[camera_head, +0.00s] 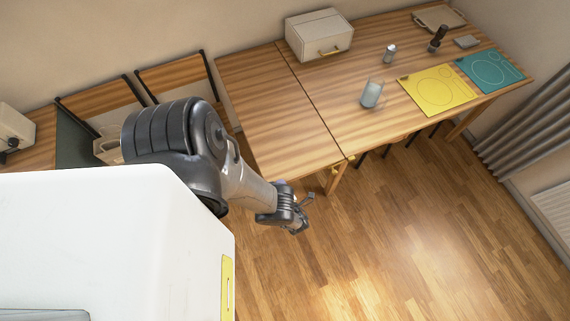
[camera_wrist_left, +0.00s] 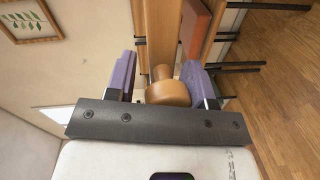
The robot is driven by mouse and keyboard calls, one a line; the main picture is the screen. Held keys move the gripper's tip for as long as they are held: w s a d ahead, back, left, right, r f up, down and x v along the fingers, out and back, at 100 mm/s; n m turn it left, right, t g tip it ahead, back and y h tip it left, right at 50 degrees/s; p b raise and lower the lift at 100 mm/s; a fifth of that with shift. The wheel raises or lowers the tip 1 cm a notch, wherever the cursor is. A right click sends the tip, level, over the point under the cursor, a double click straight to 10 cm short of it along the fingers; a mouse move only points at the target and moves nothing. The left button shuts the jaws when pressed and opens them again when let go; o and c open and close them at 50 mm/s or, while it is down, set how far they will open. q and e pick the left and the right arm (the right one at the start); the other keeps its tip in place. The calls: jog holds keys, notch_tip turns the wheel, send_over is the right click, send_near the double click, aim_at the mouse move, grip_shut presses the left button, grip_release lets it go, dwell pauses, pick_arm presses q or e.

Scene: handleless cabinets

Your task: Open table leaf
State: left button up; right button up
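The wooden table (camera_head: 345,90) runs from the middle to the right in the head view. A dark seam divides it from its left section, the table leaf (camera_head: 265,105), which lies level with it. A round wooden knob (camera_wrist_left: 168,91) sits on a wooden edge (camera_wrist_left: 160,35) in the left wrist view. My left gripper (camera_head: 303,213) is in front of the leaf's near edge. In the left wrist view its purple fingers (camera_wrist_left: 160,83) are apart on either side of the knob, with a gap on the left. Contact on the right cannot be told. My right gripper is not in view.
A white box (camera_head: 319,36), a glass jug (camera_head: 372,93), a yellow mat (camera_head: 437,90) and a teal mat (camera_head: 490,71) are on the table. Chair legs (camera_wrist_left: 240,68) show near the gripper. The front floor (camera_head: 430,220) is clear.

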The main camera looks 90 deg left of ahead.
pick_arm(q)
jog(key=o, duration=0.3)
jog(key=shift+w, duration=0.1)
jog(key=v, duration=1.3)
jog(key=shift+w+d, duration=0.15)
jog(key=shift+d, duration=0.25)
